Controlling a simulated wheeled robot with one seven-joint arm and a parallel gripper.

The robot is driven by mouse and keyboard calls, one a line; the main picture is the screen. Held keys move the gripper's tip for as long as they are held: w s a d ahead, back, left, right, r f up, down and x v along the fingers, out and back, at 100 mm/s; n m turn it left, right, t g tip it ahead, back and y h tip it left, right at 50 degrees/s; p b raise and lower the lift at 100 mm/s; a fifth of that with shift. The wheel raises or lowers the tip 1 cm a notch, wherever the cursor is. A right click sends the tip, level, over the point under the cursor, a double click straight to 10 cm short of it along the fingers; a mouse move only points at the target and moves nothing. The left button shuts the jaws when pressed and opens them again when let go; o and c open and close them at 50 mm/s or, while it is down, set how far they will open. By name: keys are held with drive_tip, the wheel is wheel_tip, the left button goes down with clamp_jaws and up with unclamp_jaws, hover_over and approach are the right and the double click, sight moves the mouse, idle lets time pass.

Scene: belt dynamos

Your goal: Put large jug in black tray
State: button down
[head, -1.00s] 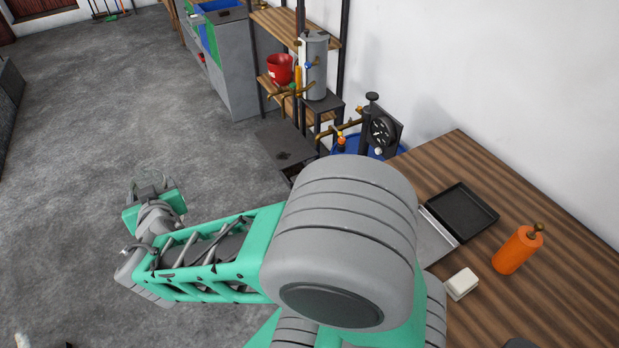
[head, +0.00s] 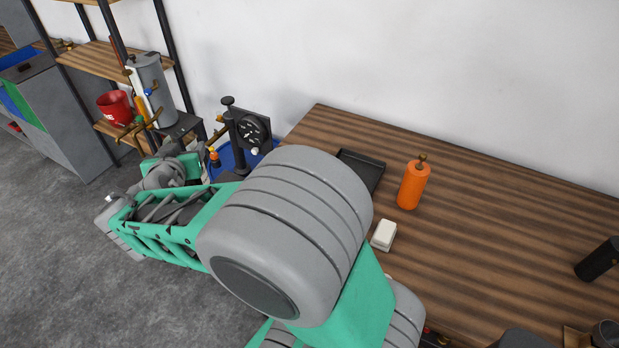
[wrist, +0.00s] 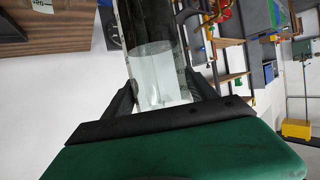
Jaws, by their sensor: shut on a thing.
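The large jug (wrist: 160,75) looks pale and see-through in the wrist view. It sits between the two dark fingers of my gripper (wrist: 161,92), which is shut on it. In the head view my arm's wrist is at the left, in front of the shelf and pump, and the fingers and jug cannot be made out there. The black tray (head: 369,170) lies on the wooden table, right of my arm, which hides its near left part. My gripper is left of the tray, apart from it.
On the wooden table (head: 480,220) stand an orange bottle (head: 413,186), a white block (head: 384,235) and a black cylinder (head: 599,260). A black pump with a gauge (head: 252,130) and a shelf with a red bucket (head: 115,105) stand beyond my wrist.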

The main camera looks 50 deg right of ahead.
drive_tip(key=s+d+m+g+h+b, duration=0.2)
drive_tip(key=s+d+m+g, duration=0.1)
drive_tip(key=d, duration=0.6)
drive_tip(key=s+d+m+g+h+b, duration=0.2)
drive_tip(key=s+d+m+g, duration=0.1)
drive_tip(key=d, duration=0.5)
drive_tip(key=s+d+f+m+g+b, duration=0.25)
drive_tip(key=s+d+m+g, duration=0.4)
drive_tip(key=s+d, duration=0.7)
drive_tip(key=s+d+f+p, duration=0.4)
drive_tip(key=s+d+f, duration=0.5)
drive_tip(key=f, duration=0.3)
drive_tip(key=shift+d+g, duration=0.3)
drive_tip(key=shift+g, duration=0.15)
drive_tip(key=shift+c, duration=1.3)
unclamp_jaws()
drive_tip(key=shift+s, duration=0.1)
drive_tip(key=shift+p, duration=0.3)
